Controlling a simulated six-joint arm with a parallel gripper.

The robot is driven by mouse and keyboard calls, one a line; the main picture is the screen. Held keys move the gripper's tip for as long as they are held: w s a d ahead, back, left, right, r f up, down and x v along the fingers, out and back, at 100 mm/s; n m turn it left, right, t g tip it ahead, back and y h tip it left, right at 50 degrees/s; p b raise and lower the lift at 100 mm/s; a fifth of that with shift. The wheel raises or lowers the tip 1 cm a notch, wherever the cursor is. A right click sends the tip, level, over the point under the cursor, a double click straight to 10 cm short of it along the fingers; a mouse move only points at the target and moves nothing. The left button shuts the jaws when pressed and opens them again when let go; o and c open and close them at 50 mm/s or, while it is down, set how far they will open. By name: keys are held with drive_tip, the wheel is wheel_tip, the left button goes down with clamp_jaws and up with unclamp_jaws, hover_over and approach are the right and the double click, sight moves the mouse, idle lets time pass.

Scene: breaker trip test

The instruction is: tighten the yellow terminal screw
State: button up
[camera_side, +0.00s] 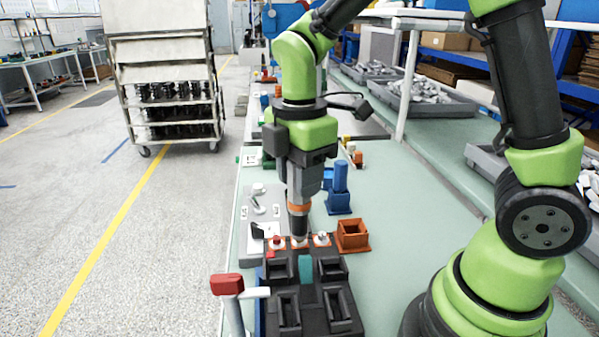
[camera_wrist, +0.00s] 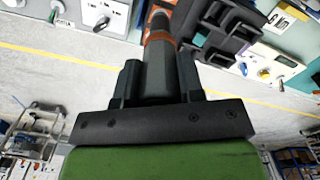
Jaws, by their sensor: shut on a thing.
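My gripper (camera_side: 301,190) is shut on a dark grey driver tool (camera_side: 299,222) with an orange band, held upright and pointing down. The tool also shows between the jaws in the wrist view (camera_wrist: 159,80). Its tip is over the middle of a row of terminals on the black breaker fixture (camera_side: 306,270). A red terminal screw (camera_side: 277,240) is left of the tip and a white one (camera_side: 321,238) is right of it. The tool hides the middle terminal, so I cannot see a yellow screw there or tell whether the tip touches it.
An empty orange-brown square holder (camera_side: 352,236) stands right of the fixture. A blue holder (camera_side: 339,202) is behind it. A red-topped lever (camera_side: 228,285) stands at the front left. A grey panel (camera_side: 252,227) lies left of the tool.

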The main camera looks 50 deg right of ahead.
drive_tip(key=shift+f, duration=0.6)
idle(1.3)
drive_tip(key=shift+r, duration=0.1)
idle(0.9)
drive_tip(key=shift+r, duration=2.9)
